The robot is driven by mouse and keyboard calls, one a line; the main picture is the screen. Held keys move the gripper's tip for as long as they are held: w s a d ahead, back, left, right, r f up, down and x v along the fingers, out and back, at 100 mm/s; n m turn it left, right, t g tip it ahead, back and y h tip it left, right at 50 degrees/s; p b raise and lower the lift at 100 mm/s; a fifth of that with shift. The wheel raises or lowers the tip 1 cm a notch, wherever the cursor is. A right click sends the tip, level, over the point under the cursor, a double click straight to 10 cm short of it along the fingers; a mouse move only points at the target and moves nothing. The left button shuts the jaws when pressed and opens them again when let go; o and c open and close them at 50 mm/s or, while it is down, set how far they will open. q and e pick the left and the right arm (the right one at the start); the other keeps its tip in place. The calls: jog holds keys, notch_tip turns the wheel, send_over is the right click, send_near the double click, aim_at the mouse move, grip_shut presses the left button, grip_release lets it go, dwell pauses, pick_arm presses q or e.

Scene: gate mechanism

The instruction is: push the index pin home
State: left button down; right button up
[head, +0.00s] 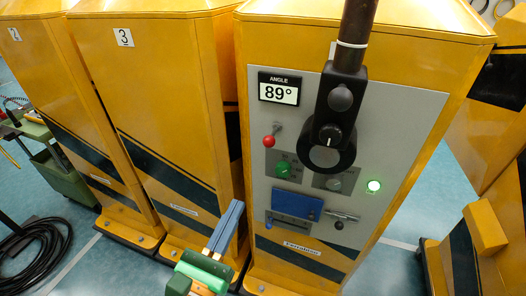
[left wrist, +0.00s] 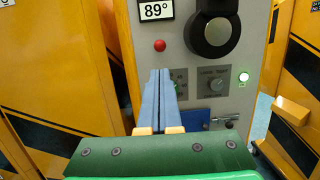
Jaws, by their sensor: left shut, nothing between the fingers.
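The grey panel (head: 420,115) is on the front of a yellow cabinet. At its lower right is a small silver bolt with a dark knob (head: 342,216), which looks like the index pin; it also shows partly in the left wrist view (left wrist: 230,122). I cannot tell how deep it sits. My left gripper (head: 237,205) has blue fingers closed together, with nothing between them. It is left of the panel in the head view and apart from the pin. In the left wrist view its fingertips (left wrist: 161,72) cover part of the panel. My right gripper is not in view.
A thick dark lever (head: 355,35) with a black hub (head: 325,157) stands upright across the panel.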

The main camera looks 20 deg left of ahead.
pick_arm(q)
jog(key=b, duration=0.5)
send_near(267, 146)
jog(key=p+x, duration=0.2)
jog(key=x, duration=0.3)
jog(key=shift+w+r+p, duration=0.15)
jog(key=shift+w+p, duration=0.05)
jog(key=shift+p, duration=0.1)
jog(key=shift+w, duration=0.75)
